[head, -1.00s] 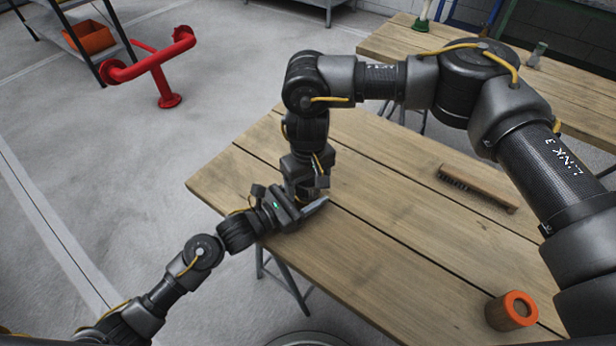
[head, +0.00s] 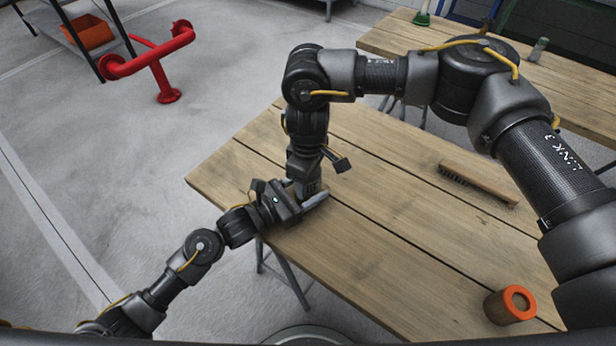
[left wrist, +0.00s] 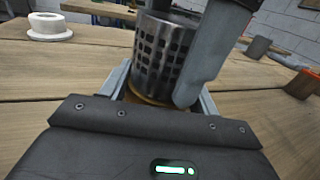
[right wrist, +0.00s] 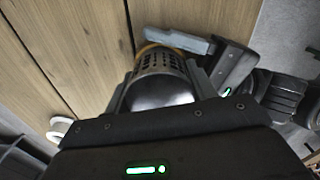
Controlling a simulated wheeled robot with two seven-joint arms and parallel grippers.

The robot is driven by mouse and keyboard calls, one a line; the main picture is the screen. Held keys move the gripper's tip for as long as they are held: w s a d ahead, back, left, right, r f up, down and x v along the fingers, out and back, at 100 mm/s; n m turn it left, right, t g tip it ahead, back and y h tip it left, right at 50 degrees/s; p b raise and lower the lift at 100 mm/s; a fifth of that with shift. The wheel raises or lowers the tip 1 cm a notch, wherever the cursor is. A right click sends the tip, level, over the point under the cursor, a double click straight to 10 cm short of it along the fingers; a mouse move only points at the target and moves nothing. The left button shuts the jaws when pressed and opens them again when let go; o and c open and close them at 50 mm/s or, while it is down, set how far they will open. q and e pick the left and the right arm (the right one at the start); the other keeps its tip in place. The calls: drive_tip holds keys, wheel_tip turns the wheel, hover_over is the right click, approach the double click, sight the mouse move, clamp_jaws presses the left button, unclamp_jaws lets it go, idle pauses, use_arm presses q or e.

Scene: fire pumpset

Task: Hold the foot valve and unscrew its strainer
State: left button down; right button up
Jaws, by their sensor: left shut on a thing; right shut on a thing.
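The foot valve is mostly hidden by my grippers in the head view. Its strainer, a perforated grey metal cylinder (left wrist: 160,55), stands upright above a brass-coloured part (left wrist: 148,100) in the left wrist view. My left gripper (head: 305,205), low over the table's near left edge, is shut on the brass-coloured valve body. My right gripper (head: 308,186) points down from above and is shut on the strainer, with a finger along its side. The right wrist view shows the strainer (right wrist: 163,64) between my right fingers, the brass edge (right wrist: 148,48) beyond it.
The wooden table (head: 400,230) is largely clear. A white flanged ring (left wrist: 50,27) sits on the table. A red pipe stand (head: 160,65) is on the floor, and another table (head: 400,40) stands behind.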

drive_tip(key=shift+n, duration=0.3)
drive_tip(key=o, duration=1.1)
drive_tip(key=shift+r, duration=2.25)
drive_tip(key=shift+c, duration=0.2)
wheel_tip(320, 180, up, 2)
drive_tip(key=shift+w+r+m, duration=0.1)
drive_tip(key=shift+m, duration=0.6)
drive_tip(key=shift+c, duration=0.4)
drive_tip(key=shift+r+m, duration=0.5)
drive_tip(key=shift+r, duration=0.15)
drive_tip(key=shift+f, duration=4)
drive_tip(key=shift+c, duration=0.4)
